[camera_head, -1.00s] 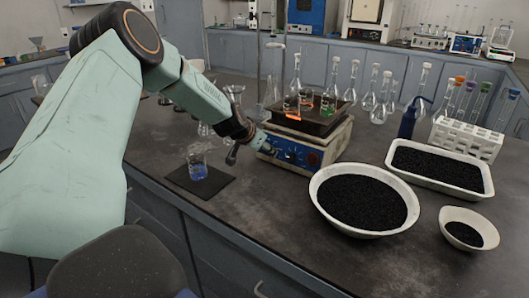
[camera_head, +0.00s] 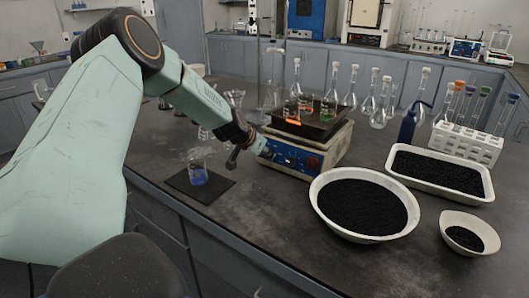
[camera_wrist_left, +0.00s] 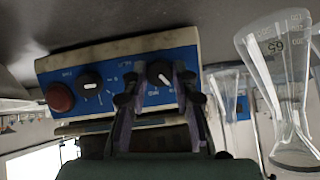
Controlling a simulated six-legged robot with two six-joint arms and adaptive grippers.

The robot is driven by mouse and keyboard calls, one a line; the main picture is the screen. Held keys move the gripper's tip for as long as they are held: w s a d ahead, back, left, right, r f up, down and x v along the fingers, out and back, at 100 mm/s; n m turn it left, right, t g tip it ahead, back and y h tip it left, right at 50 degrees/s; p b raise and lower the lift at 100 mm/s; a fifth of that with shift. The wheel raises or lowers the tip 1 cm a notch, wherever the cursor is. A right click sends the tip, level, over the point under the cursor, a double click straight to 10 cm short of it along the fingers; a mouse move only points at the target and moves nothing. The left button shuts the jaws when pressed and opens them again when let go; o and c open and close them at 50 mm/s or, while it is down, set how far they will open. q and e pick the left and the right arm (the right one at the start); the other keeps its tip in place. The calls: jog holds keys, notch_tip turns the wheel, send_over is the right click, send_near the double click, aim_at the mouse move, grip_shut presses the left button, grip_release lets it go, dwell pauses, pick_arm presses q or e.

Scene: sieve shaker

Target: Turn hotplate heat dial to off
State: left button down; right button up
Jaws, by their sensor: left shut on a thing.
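The hotplate (camera_head: 325,150) stands on the bench with a blue front panel (camera_head: 296,160). In the left wrist view the panel (camera_wrist_left: 122,92) shows a red round button (camera_wrist_left: 60,97) and two black dials with white pointer marks. One dial (camera_wrist_left: 90,82) is clear of my gripper. The other dial (camera_wrist_left: 160,73) is between the fingers of my left gripper (camera_wrist_left: 158,85), which is shut on it. In the head view my left gripper (camera_head: 258,146) is at the left end of the panel. The dial labels are too small to read surely. My right gripper is not in view.
A beaker of blue liquid (camera_head: 198,176) stands on a dark mat left of the gripper. A white bowl of black grains (camera_head: 320,210) is close to the hotplate's right front.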

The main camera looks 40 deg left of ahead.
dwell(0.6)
pick_arm(q)
jog(key=n+b, duration=0.1)
jog(key=b, duration=0.1)
jog(key=n+h+b, duration=0.1)
jog(key=b, duration=0.1)
jog(key=n+b, duration=0.1)
jog(key=b, duration=0.1)
jog(key=shift+a+f+n+h+b, duration=0.15)
jog(key=shift+f+n+h+b, duration=0.15)
jog(key=shift+h+b, duration=0.1)
jog(key=shift+r+n+t+h+b, duration=0.15)
jog(key=shift+n+t+h+b, duration=0.4)
jog(key=shift+n+b, duration=0.7)
jog(key=c, duration=1.1)
grip_release()
jog(key=shift+r, duration=0.1)
jog(key=shift+o, duration=0.2)
jog(key=shift+s, duration=0.1)
jog(key=v, duration=0.7)
jog(key=shift+r, duration=0.15)
jog(key=shift+s+a, duration=0.1)
jog(key=shift+a, duration=0.05)
